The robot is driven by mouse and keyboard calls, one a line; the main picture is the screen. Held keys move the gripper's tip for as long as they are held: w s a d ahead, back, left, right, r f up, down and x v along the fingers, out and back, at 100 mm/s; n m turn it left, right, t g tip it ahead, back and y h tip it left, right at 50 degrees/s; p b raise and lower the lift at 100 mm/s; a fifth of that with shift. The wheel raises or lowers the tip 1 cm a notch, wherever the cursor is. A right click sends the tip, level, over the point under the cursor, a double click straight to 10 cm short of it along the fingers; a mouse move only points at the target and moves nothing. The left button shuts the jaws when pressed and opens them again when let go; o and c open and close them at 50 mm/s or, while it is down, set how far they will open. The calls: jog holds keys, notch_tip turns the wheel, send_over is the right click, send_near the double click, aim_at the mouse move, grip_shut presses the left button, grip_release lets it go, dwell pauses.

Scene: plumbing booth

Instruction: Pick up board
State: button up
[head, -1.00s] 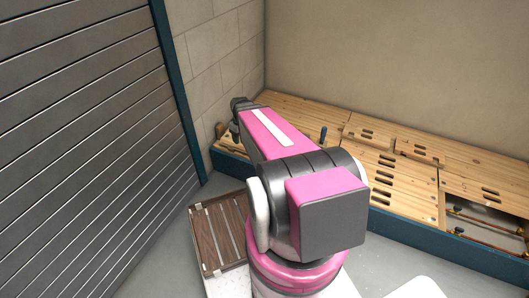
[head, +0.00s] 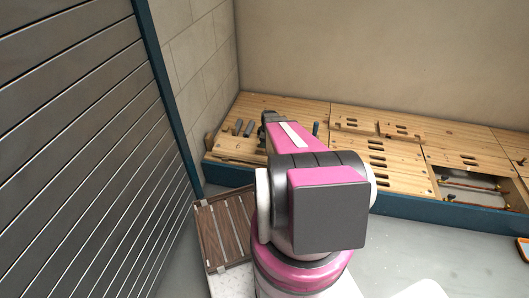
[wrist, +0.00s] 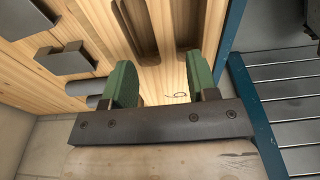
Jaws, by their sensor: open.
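Pale wooden boards with slotted holes cover the low bench; the left one (head: 285,108) lies partly behind my arm in the head view. In the wrist view a wooden board (wrist: 180,20) with long slots and a small dark mark like a 6 or 9 lies beneath my gripper (wrist: 159,75). The two green fingers are apart, with nothing held between them. One slot shows between the fingers. I cannot tell whether the fingertips touch the wood. In the head view my arm hides most of the gripper.
Dark grey blocks (wrist: 65,60) stick up from the wood left of my gripper. The bench has a blue edge (head: 400,200), and copper pipes (head: 475,190) show in an opening at right. A slatted brown crate (head: 222,228) stands beside my base. A grey slatted wall (head: 80,150) is at left.

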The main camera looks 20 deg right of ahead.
aim_at(264, 150)
jog(key=f, duration=0.5)
jog(key=shift+s+a+f, duration=0.2)
jog(key=shift+a+f, duration=0.05)
jog(key=shift+f, duration=0.05)
grip_shut()
